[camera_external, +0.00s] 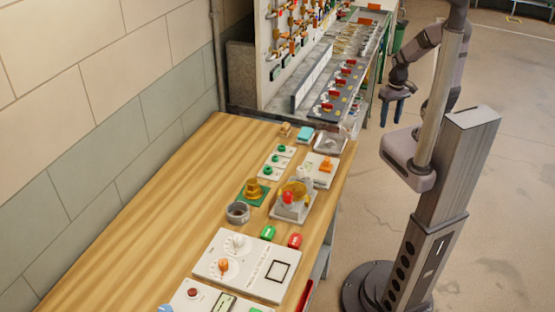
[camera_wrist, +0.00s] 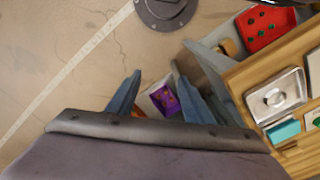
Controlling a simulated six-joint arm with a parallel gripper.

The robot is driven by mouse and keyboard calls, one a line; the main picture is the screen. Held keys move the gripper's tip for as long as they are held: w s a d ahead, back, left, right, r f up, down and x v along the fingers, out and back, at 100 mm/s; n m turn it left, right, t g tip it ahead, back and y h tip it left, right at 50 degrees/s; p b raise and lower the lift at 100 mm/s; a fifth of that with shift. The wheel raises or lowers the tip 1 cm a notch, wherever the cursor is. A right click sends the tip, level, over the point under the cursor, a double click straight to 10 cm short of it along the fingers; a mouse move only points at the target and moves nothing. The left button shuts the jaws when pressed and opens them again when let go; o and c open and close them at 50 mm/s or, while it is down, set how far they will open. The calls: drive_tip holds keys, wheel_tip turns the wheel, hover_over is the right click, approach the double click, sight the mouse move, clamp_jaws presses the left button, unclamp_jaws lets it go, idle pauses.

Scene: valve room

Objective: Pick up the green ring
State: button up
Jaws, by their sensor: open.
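I cannot make out a separate green ring for certain in either view. In the wrist view, several small green pieces, too small to tell their shape, lie in a red tray (camera_wrist: 249,38) at the upper right. In the external view, small round green parts (camera_external: 275,159) sit on a white panel on the wooden table. My gripper (camera_external: 392,122) hangs fingers down beyond the table's right side, over the floor and away from these. It is open and empty; its two blue-grey fingers (camera_wrist: 160,92) stand apart in the wrist view.
A valve bench (camera_external: 335,85) stands behind. The table's left part is bare.

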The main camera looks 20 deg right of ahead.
drive_tip(key=w+a+r+n, duration=0.3)
drive_tip(key=w+a, duration=0.7)
drive_tip(key=a, duration=0.2)
drive_tip(key=w+a+r+n+p, duration=0.1)
drive_tip(key=a+n, duration=0.1)
drive_tip(key=a, duration=0.6)
drive_tip(key=w+a+r+n, duration=0.1)
drive_tip(key=a, duration=0.7)
drive_tip(key=n+y+p, duration=0.1)
drive_tip(key=n, duration=0.4)
approach(268, 170)
drive_tip(key=shift+s+r+t, duration=0.25)
drive_tip(key=shift+s+t, duration=0.15)
drive_tip(key=shift+s, duration=0.3)
drive_tip(key=shift+w+a+f+p, duration=0.15)
drive_tip(key=shift+f+p, duration=0.55)
drive_tip(key=shift+f, duration=0.5)
drive_tip(key=shift+a+f+p, duration=0.15)
drive_tip(key=shift+f+p, duration=0.5)
drive_tip(key=shift+f, duration=0.5)
drive_tip(key=shift+w+a+f+p, duration=0.15)
drive_tip(key=shift+f+p, duration=0.55)
drive_tip(key=shift+f, duration=0.5)
